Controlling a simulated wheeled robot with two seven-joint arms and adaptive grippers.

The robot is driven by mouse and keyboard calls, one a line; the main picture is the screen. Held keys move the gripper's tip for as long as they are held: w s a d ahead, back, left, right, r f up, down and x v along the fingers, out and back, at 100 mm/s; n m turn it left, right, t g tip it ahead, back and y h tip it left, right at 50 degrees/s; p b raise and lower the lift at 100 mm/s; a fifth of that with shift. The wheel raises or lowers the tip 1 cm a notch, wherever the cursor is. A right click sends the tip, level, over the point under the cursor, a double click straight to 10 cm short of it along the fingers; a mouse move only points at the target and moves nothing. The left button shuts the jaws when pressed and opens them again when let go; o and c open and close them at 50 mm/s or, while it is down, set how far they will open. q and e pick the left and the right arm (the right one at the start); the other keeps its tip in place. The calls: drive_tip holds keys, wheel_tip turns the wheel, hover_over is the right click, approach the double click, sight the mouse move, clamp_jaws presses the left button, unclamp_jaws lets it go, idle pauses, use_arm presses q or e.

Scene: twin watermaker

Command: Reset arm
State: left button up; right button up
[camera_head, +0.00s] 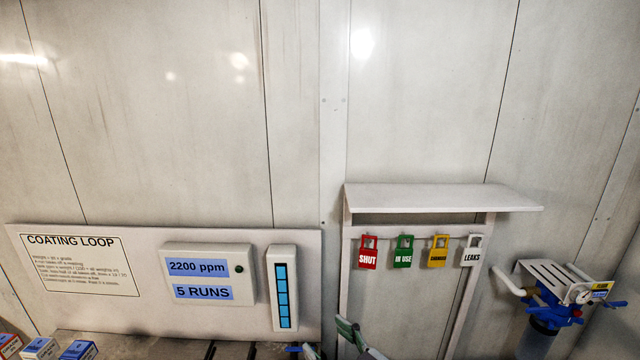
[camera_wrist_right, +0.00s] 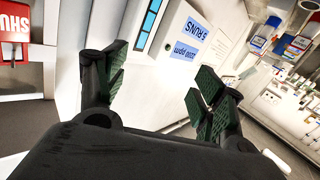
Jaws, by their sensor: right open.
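My right gripper (camera_head: 352,341) shows only in part at the bottom edge of the head view, below the hanging tags. The right wrist view shows its two dark fingers with green pads (camera_wrist_right: 158,95) spread wide apart, with nothing between them. Beyond the fingers in that view is the display box (camera_wrist_right: 185,50) with blue readouts, seen tilted. The same display box (camera_head: 207,275) in the head view reads 2200 ppm and 5 RUNS. My left gripper is not in either view.
Red, green, yellow and white tags (camera_head: 402,252) hang under a shelf (camera_head: 440,198). A blue level gauge (camera_head: 284,290) and a COATING LOOP sign (camera_head: 80,265) are on the wall panel. A blue filter unit (camera_head: 550,300) stands at right. Small boxes (camera_head: 40,348) sit at lower left.

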drive_tip(key=s+d+f+m+g+h, duration=0.45)
drive_tip(key=s+d+f+h, duration=0.2)
drive_tip(key=d+f, duration=0.35)
drive_tip(key=s+d+f+m+g+h, duration=0.3)
drive_tip(key=s+d+f+g+h, duration=0.2)
drive_tip(key=s+d+f, duration=0.4)
wheel_tip(320, 180, down, 35)
drive_tip(key=s+d+g+b, duration=0.1)
drive_tip(key=d+b, duration=0.1)
drive_tip(key=s+d+f, duration=0.1)
drive_tip(key=s+f, duration=1)
drive_tip(key=s+d+f+g+b, duration=0.1)
drive_tip(key=s+d+f, duration=0.1)
drive_tip(key=s+f, duration=0.9)
drive_tip(key=shift+s+d, duration=0.25)
drive_tip(key=shift+s, duration=0.05)
